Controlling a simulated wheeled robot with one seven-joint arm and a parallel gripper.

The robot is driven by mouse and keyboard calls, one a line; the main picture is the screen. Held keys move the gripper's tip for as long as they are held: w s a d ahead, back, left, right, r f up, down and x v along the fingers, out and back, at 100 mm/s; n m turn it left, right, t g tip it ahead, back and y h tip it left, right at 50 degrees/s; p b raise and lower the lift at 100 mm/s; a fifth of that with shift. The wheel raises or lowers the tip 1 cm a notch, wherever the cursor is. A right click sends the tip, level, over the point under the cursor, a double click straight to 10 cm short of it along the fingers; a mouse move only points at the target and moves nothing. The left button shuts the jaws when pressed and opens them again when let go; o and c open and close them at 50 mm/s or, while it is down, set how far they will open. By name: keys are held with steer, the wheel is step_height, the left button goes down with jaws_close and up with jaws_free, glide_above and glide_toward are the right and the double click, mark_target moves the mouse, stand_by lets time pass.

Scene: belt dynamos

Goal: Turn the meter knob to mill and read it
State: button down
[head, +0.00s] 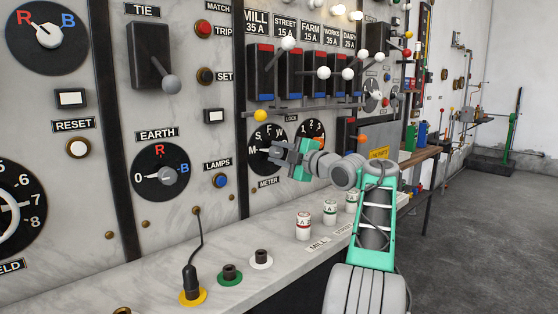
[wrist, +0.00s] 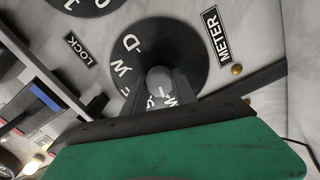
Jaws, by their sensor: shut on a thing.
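The meter dial (head: 257,161) is a black disc marked M, S, F, W along its rim, above the METER label on the marble panel. In the wrist view the dial (wrist: 185,50) also shows a D. My gripper (head: 279,150) reaches it from the right and is shut on the grey meter knob (wrist: 158,77), with a finger on each side. A white line shows beside the M, but I cannot tell whether it is the pointer or a printed tick. The gripper hides part of the dial, and no meter reading is legible.
The numbered lock dial (head: 314,132) is close to the right of my gripper. Lever switches (head: 290,73) labelled MILL, STREET, FARM, WORKS and DAIRY hang above. Fuses (head: 303,226) and sockets (head: 231,274) stand on the ledge below.

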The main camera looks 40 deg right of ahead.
steer(key=shift+n, duration=0.4)
steer(key=c, duration=1)
jaws_free()
steer(key=s, duration=0.7)
steer(key=shift+s+b, duration=0.35)
steer(key=shift+s, duration=0.05)
steer(key=shift+d, duration=0.1)
